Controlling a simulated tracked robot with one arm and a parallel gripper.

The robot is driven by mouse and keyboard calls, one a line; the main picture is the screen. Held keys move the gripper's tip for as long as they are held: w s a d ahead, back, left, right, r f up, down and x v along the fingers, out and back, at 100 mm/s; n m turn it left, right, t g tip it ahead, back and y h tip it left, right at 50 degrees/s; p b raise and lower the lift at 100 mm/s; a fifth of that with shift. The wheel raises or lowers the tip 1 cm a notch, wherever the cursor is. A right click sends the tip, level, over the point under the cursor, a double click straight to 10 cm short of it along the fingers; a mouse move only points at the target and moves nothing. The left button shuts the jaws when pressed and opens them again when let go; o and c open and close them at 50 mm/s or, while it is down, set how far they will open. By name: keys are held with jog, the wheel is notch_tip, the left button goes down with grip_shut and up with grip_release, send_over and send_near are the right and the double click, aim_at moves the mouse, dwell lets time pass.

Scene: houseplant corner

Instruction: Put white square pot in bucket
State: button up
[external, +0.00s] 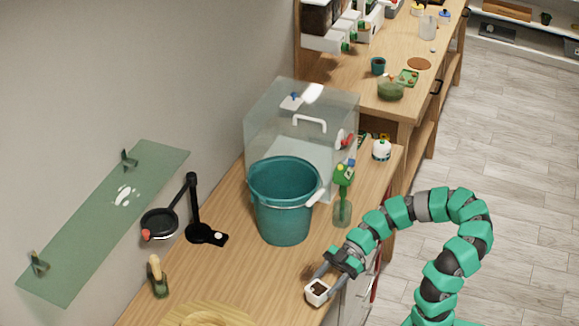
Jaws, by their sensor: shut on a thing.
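The white square pot (316,293) is small and has dark soil in its top. It is at the front right edge of the wooden counter. My gripper (318,283) is shut on the pot, with its fingers at the pot's sides. I cannot tell whether the pot touches the counter or hangs just above it. The bucket (283,214) is teal, upright and open at the top, with a handle whose white grip rests at its right side. It stands on the counter behind my gripper, up and to the left. Its bottom inside is hidden.
A clear box (270,120) stands behind the bucket. A green spray bottle (343,205) is close to the bucket's right. A black stand (196,225) is to its left, and a small brush holder (158,280) is at the front left. Bare counter lies between the pot and bucket.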

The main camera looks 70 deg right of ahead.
jog(key=w+m+t+h, duration=0.1)
jog(key=w+m, duration=0.1)
jog(key=w, duration=0.3)
jog(key=w+m+t+h, duration=0.1)
jog(key=w+t, duration=0.1)
jog(key=w, duration=0.3)
jog(key=w+m+t+h+p, duration=0.1)
jog(key=w+m+t, duration=0.1)
jog(key=w, duration=0.4)
jog(key=shift+d+f+m+h, duration=0.1)
jog(key=shift+f+m+h, duration=0.05)
jog(key=shift+m+h, duration=0.15)
jog(key=w+r+m+t+h, duration=0.1)
jog(key=w+r+m+h, duration=0.1)
jog(key=w, duration=0.4)
jog(key=w+a+r+m+t+h+p, duration=0.1)
jog(key=w+r+m+t+h, duration=0.1)
jog(key=w, duration=0.4)
jog(key=shift+a+r+m+h, duration=0.3)
jog(key=shift+r+m+h, duration=0.1)
jog(key=shift+r+h, duration=0.15)
